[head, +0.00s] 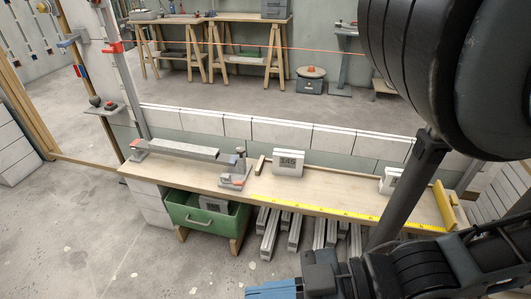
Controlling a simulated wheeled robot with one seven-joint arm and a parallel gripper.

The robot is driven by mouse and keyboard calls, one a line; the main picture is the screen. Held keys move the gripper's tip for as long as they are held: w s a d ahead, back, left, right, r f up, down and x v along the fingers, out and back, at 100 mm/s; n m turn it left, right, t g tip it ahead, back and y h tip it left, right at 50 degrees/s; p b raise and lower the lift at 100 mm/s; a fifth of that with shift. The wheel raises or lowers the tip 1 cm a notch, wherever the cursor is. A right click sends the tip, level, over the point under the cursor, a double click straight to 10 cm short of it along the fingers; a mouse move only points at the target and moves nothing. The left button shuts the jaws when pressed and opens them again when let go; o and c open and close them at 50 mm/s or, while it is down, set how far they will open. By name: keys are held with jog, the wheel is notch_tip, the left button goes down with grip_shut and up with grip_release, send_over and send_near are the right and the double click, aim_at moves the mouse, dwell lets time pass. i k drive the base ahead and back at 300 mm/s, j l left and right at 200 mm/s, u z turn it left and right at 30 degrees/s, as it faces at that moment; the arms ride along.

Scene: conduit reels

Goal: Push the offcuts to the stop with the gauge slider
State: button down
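A small grey upright fitting with a red-marked base (236,173), possibly the gauge slider, stands on the bench left of its middle. A thin wooden piece (260,164) stands just right of it. A yellowish wooden block (446,206), possibly the stop, is at the bench's right end. Several grey square-section lengths (270,234), possibly the offcuts, lie under the bench. A long grey bar (183,149) lies along the bench's left part. My dark arm fills the right side. The end of my arm is at the bottom, cut off by the edge; its fingers are not clearly visible.
The pale wooden bench (330,187) has a yellow measuring tape (325,209) along its front edge. A green drawer (206,213) is below. Bare floor is at front left.

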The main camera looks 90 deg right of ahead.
aim_at(448, 214)
jog(key=j+z, duration=0.45)
jog(key=j, duration=0.65)
jog(key=z, duration=3.5)
